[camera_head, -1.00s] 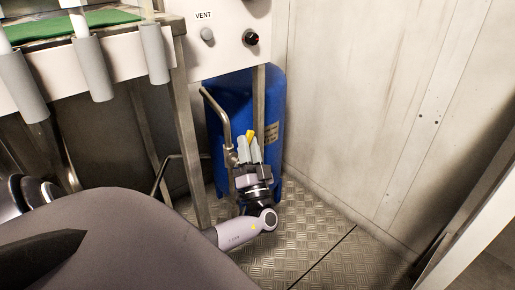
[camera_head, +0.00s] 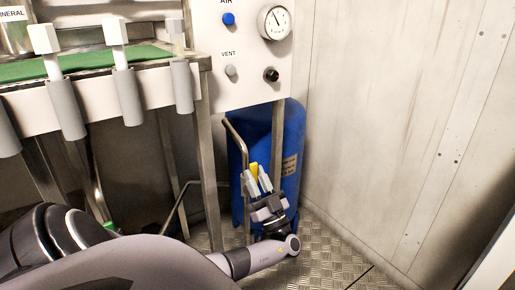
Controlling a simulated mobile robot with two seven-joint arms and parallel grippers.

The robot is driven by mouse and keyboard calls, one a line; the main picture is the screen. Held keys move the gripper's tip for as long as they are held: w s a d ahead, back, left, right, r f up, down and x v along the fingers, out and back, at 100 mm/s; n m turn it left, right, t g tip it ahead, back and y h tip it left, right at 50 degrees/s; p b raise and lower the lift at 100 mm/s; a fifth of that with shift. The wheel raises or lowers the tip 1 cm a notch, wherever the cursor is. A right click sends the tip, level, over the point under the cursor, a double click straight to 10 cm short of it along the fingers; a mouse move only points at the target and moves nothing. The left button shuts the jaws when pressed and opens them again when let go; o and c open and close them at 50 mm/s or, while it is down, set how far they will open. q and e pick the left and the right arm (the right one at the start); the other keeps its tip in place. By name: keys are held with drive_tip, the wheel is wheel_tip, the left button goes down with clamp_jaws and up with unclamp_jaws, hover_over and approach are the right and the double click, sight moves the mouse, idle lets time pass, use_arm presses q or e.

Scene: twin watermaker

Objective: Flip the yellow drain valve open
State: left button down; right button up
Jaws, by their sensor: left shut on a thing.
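The yellow drain valve handle (camera_head: 254,171) shows as a small yellow piece low in front of the blue tank (camera_head: 290,150). My left gripper (camera_head: 257,182) reaches it from below, with its two pale fingers on either side of the yellow handle. The fingers are shut on the handle and hide its lower part. A grey bent pipe (camera_head: 235,135) runs down beside the tank to the left of the gripper. The valve body is mostly hidden behind the fingers. My right gripper is not in view.
A white panel above holds a gauge (camera_head: 275,22), a blue knob (camera_head: 228,19), a grey vent knob (camera_head: 230,70) and a dark knob (camera_head: 271,75). A metal-legged bench with a green mat (camera_head: 85,62) stands left. A bare wall (camera_head: 390,120) closes the right.

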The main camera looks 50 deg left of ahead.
use_arm(q)
drive_tip(key=shift+a, duration=0.1)
drive_tip(key=c, duration=1)
unclamp_jaws()
drive_tip(key=shift+s, duration=0.1)
drive_tip(key=shift+o, duration=0.2)
drive_tip(key=v, duration=0.7)
drive_tip(key=shift+r, duration=0.1)
